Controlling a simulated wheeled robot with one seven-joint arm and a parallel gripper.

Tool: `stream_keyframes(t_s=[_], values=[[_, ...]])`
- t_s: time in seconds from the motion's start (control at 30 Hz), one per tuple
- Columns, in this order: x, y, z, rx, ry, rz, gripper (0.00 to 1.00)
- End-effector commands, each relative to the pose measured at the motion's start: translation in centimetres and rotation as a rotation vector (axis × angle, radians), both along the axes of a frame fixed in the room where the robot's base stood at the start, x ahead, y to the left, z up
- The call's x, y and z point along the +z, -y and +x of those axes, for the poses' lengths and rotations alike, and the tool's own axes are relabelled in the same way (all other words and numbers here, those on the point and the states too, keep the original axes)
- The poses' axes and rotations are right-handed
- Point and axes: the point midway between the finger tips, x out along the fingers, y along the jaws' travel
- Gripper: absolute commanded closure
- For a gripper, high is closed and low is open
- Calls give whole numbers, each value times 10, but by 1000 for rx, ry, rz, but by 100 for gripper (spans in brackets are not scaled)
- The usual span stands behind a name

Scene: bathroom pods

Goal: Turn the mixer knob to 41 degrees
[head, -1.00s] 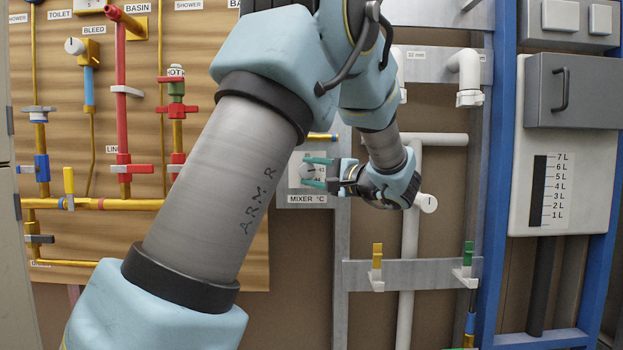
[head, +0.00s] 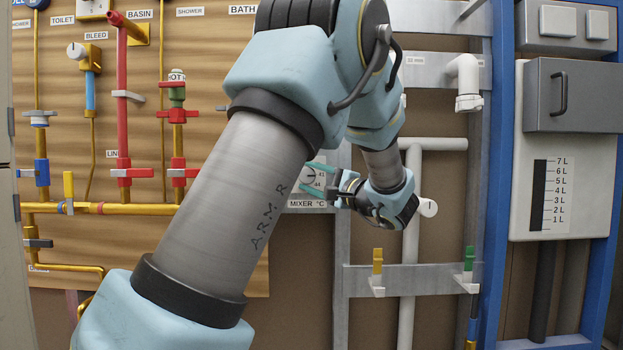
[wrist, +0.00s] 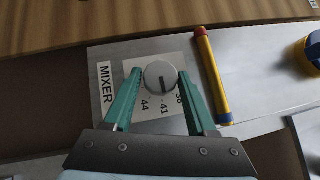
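The mixer knob (wrist: 160,75) is a round grey dial with a dark pointer line, on a pale scale plate (wrist: 125,55) marked 38, 41 and 44. In the wrist view the pointer line faces the 41 mark. My gripper (wrist: 159,73) has its two teal fingers apart, one on each side of the knob. Narrow gaps seem to show beside the knob; I cannot tell whether either finger touches it. In the head view the knob (head: 308,176) is partly hidden by my arm, above the MIXER °C label (head: 306,204).
A yellow-and-red bar with a blue end (wrist: 212,75) lies right of the knob in the wrist view, close to the right finger. In the head view, a white pipe (head: 413,240) and yellow (head: 377,262) and green (head: 469,258) valve handles are right of and below my gripper.

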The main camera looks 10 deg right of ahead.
Motion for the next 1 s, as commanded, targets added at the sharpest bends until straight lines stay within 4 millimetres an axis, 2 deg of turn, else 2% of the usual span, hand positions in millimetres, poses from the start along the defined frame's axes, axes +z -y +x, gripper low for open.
stream_keyframes(t_s=[0.03, 0.2, 0.53, 1.0], values=[[0, 0, 0, 0, 0, 0, 36], [0, 0, 0, 1, 1, -1, 19], [-1, 4, -5, -1, 1, 0, 19], [-16, 49, -74, -2, 0, 1, 19]])
